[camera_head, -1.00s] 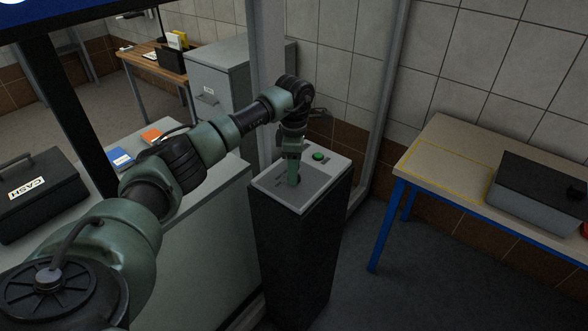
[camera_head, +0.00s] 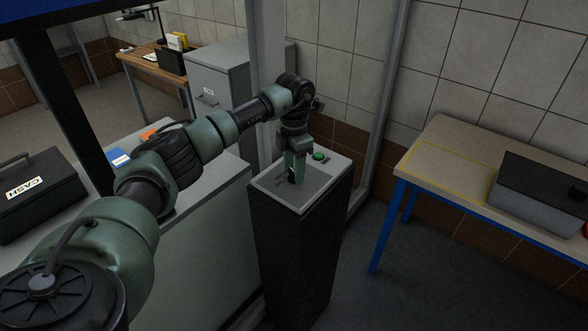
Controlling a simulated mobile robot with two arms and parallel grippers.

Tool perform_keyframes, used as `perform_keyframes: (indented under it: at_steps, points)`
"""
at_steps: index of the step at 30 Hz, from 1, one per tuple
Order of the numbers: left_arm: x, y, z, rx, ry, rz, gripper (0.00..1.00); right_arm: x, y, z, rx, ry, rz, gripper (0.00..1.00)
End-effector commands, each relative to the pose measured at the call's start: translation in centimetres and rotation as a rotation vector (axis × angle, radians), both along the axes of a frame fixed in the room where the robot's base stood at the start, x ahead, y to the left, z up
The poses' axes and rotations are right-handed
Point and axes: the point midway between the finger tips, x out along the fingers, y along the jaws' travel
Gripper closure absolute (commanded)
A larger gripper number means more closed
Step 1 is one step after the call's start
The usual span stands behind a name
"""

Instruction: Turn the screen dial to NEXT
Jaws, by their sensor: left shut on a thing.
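A dark pedestal with a grey top panel (camera_head: 318,190) stands at the centre of the head view. My left gripper (camera_head: 293,178) points down at this panel and is shut on the dial, a small dark piece that shows at its fingertips. Most of the dial is hidden by the fingers, and I cannot read its setting. A green button (camera_head: 320,156) sits on the panel just behind and right of the gripper. The screen's lower edge (camera_head: 60,14) shows at the top left; its content is out of view. My right gripper is not in view.
A counter (camera_head: 205,215) left of the pedestal holds a black cash box (camera_head: 38,195), a blue item (camera_head: 118,157) and an orange item. A table with blue legs (camera_head: 440,150) at the right carries a grey and black case (camera_head: 540,195). Floor between pedestal and table is clear.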

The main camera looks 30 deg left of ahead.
Motion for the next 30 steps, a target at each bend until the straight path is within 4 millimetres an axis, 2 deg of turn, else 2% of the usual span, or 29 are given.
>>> perform_keyframes:
  at_steps: [17,18,19,20,30]
  points:
    - [0.11,0.07,0.21,0.001,-0.005,0.034,0.97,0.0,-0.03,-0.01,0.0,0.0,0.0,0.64]
    - [0.11,0.07,0.21,0.001,-0.005,0.034,0.46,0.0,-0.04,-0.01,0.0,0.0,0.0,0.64]
    - [0.1,0.06,0.2,0.0,-0.004,0.034,0.37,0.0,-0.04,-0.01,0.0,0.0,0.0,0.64]
    - [0.1,0.06,0.18,0.0,-0.004,0.034,0.35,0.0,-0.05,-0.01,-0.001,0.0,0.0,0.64]
    - [0.07,0.03,0.31,0.001,-0.003,0.033,0.35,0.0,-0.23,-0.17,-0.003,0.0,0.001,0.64]
